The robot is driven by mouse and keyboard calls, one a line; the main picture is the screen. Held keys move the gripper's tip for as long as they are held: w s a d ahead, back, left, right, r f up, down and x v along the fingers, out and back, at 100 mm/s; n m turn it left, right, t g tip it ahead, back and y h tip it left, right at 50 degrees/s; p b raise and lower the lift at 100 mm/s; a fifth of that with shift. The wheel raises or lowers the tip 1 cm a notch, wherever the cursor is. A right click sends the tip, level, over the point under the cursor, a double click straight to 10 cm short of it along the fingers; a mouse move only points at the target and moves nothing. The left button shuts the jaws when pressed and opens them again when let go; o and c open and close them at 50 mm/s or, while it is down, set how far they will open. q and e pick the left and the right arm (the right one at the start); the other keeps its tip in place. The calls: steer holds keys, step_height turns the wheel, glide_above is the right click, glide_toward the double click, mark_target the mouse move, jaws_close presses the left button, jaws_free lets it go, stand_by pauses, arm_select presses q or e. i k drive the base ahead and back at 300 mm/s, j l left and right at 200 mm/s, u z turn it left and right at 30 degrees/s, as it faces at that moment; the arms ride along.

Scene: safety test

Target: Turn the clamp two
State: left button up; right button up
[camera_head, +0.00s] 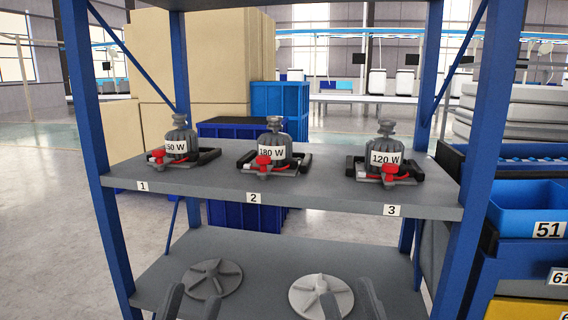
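Three grey motors stand in black clamp fixtures on the upper shelf (320,190). Clamp two (263,164), with a red knob and red parts, sits at the front of the middle fixture, above the "2" label (254,198). It holds the motor marked 180 W (274,140). Clamp one (158,155) is at the left by the "1" label, and clamp three (389,172) is at the right by the "3" label. My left gripper (192,304) and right gripper (350,302) show only their fingers at the bottom edge, spread apart, empty and well below the clamps.
A grey finned disc (213,278) and a paler finned disc (321,296) lie on the lower shelf. Blue rack posts (97,150) stand at both sides. A blue bin marked 51 (530,205) is at the right. Space in front of the clamps looks clear.

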mark_target(264, 161)
steer(key=i+j, duration=0.1)
steer(key=j, duration=0.8)
steer(key=i+j, duration=0.15)
steer(key=j, duration=0.25)
